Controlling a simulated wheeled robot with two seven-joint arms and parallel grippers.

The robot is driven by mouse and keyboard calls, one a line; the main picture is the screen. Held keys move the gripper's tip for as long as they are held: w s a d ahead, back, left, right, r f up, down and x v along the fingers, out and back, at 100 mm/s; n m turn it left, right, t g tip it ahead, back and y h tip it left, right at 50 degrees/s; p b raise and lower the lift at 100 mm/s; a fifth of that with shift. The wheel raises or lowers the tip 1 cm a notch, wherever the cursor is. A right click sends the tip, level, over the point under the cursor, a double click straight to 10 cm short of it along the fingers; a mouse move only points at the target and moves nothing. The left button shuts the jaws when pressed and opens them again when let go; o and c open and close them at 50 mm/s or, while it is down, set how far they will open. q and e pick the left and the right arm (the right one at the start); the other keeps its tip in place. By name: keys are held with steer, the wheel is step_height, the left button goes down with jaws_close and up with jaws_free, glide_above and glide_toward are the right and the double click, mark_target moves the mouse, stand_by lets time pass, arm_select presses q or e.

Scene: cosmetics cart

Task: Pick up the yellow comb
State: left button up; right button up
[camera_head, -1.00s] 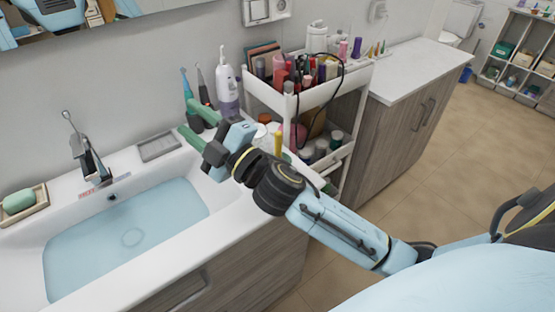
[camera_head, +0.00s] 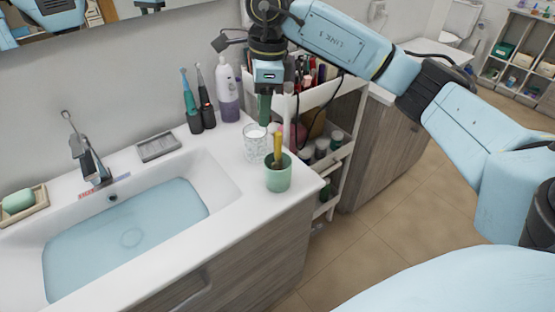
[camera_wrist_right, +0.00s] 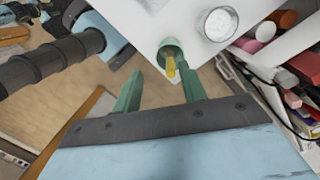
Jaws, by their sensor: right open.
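The yellow comb (camera_head: 278,147) stands upright in a green cup (camera_head: 278,178) at the right front corner of the sink counter. In the right wrist view the comb (camera_wrist_right: 171,67) and the green cup (camera_wrist_right: 172,46) show beyond the fingertips, slightly right of the middle of the gap. My right gripper (camera_head: 264,108) points down above and a little behind the cup in the head view. Its green fingers are apart and empty in the right wrist view (camera_wrist_right: 160,87), and do not appear to touch the comb. My left gripper is not in view.
A speckled glass (camera_head: 255,143) stands just behind the cup. Electric toothbrushes (camera_head: 190,103) and a purple-white bottle (camera_head: 227,95) stand at the wall. The sink basin (camera_head: 125,230) lies left. A white cart (camera_head: 345,92) with cosmetics stands right, partly hidden by my arm.

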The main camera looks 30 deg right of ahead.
mark_target(276, 132)
steer(key=d, duration=0.1)
steer(key=d+h, duration=0.1)
steer(key=shift+d+r, duration=0.25)
steer(key=shift+d, duration=0.05)
step_height(276, 132, down, 8)
steer(key=shift+s+r, duration=0.1)
steer(key=shift+r, duration=0.15)
steer(key=f, duration=0.4)
steer(key=shift+s+d+p, duration=0.15)
steer(key=shift+s+p, duration=0.05)
steer(key=shift+p, duration=0.2)
steer(key=shift+f, duration=0.65)
jaws_close()
